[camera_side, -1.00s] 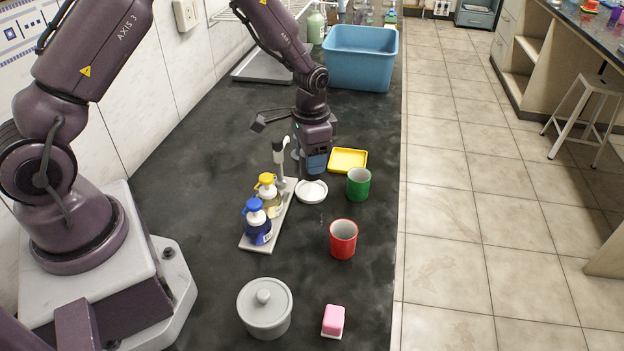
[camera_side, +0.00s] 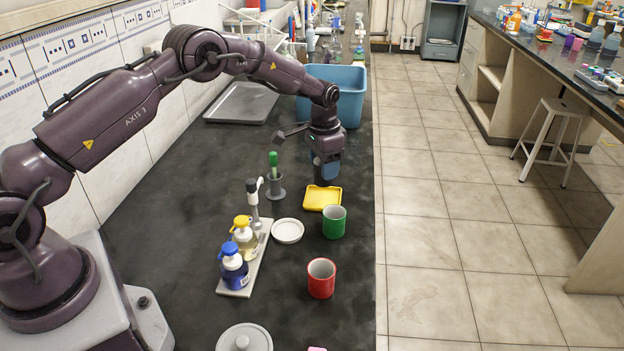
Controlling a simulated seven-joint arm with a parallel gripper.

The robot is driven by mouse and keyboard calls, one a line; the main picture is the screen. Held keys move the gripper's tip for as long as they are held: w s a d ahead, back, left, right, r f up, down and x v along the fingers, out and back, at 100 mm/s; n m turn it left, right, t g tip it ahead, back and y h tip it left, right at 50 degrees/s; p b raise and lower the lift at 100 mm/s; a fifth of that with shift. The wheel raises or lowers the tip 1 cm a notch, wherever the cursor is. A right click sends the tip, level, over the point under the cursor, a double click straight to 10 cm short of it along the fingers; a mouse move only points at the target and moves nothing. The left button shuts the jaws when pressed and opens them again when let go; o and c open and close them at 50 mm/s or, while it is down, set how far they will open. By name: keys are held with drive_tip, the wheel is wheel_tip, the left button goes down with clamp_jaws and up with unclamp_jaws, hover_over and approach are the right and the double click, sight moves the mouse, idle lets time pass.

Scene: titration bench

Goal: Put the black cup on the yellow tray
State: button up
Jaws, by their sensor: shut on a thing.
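The yellow tray (camera_side: 322,198) lies on the dark bench near its right edge, behind the green cup. My gripper (camera_side: 324,179) points down at the tray's back edge, its lower end overlapping the tray's far side in this view. It is shut on a dark thing, apparently the black cup (camera_side: 323,182), which is mostly hidden by the fingers and blends with them. I cannot tell whether the cup touches the tray. No other black cup shows on the bench.
A green cup (camera_side: 334,222) stands just in front of the tray, with a white saucer (camera_side: 287,231) to its left. A red cup (camera_side: 321,278) stands nearer. Pump bottles (camera_side: 233,265) stand on a board at left. A blue tub (camera_side: 349,90) is behind my gripper.

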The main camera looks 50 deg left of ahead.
drive_tip(key=shift+w+r, duration=0.2)
drive_tip(key=shift+r, duration=0.25)
drive_tip(key=shift+s+f, duration=0.2)
drive_tip(key=shift+f, duration=1.9)
drive_tip(key=shift+f, duration=1)
idle(0.4)
drive_tip(key=o, duration=1.1)
drive_tip(key=shift+o, duration=0.2)
drive_tip(key=shift+r, duration=3)
